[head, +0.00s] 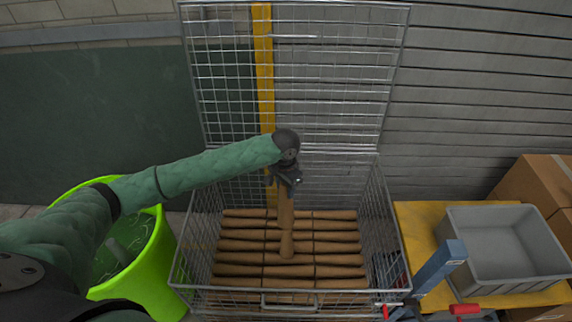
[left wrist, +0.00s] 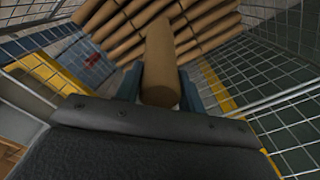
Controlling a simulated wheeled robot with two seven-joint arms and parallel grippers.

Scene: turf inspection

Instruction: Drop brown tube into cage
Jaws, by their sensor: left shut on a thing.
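My left gripper (head: 285,180) is shut on a brown tube (head: 286,222) and holds it near upright, inside the cage's outline. The held tube also shows between the fingers in the left wrist view (left wrist: 160,66). The wire cage (head: 180,245) stands open, with its mesh lid (head: 330,70) raised at the back. Several brown tubes (head: 237,246) lie flat in rows inside it. The held tube's lower end is just above or touching these rows; I cannot tell which. My right gripper is not in view.
A bright green bin (head: 160,262) stands left of the cage. A grey tray (head: 464,234) sits on a yellow surface (head: 415,225) to the right, with a blue post (head: 440,266) in front. Cardboard boxes (head: 532,188) are at far right. A slatted wall is behind.

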